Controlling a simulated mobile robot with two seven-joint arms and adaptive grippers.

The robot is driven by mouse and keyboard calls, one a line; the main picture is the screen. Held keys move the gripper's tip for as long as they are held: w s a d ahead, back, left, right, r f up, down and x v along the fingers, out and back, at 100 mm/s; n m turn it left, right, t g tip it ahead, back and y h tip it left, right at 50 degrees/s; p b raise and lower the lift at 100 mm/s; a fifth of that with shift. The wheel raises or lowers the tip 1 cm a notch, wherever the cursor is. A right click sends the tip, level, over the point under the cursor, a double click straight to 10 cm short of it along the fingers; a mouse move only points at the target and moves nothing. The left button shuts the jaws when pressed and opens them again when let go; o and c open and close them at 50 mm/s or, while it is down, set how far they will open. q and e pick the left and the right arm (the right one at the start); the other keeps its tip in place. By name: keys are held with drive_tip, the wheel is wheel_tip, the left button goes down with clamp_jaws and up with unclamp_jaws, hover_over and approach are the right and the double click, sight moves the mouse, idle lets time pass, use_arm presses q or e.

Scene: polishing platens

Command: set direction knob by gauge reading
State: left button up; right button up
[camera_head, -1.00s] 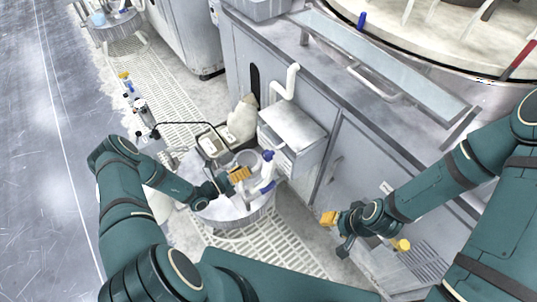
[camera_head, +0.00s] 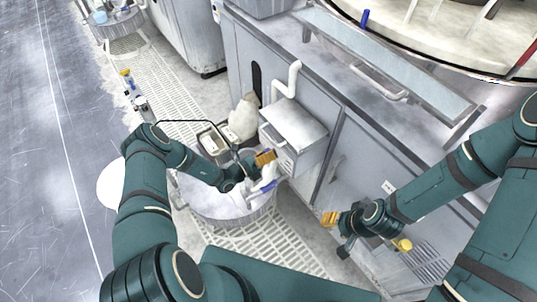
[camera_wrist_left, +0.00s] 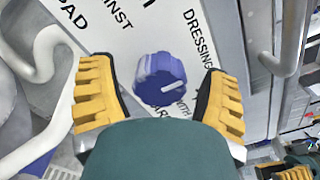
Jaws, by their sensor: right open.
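In the left wrist view a blue knob (camera_wrist_left: 160,72) with a white pointer line sits on a white lettered panel (camera_wrist_left: 115,58). The pointer aims toward the lower left or upper right; I cannot tell which end counts. My left gripper (camera_head: 264,160) is open. In the left wrist view its yellow fingers stand on either side of the knob, apart from it. My right gripper (camera_head: 366,230) is open and empty in front of the grey cabinet. I cannot make out a gauge reading in these views.
A round tub (camera_head: 228,212) stands below my left gripper. A grey box (camera_head: 293,128) with a white pipe (camera_head: 291,82) is on the cabinet front (camera_head: 350,150). A white pipe (camera_wrist_left: 38,75) runs along the left in the wrist view. The floor at far left is clear.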

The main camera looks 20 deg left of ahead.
use_arm(q)
drive_tip(key=c, duration=1.1)
drive_tip(key=shift+m, duration=0.3)
drive_tip(key=m, duration=0.3)
drive_tip(key=shift+m, duration=0.3)
drive_tip(key=shift+m+p, duration=0.5)
drive_tip(key=shift+m, duration=1.8)
drive_tip(key=o, duration=1.2)
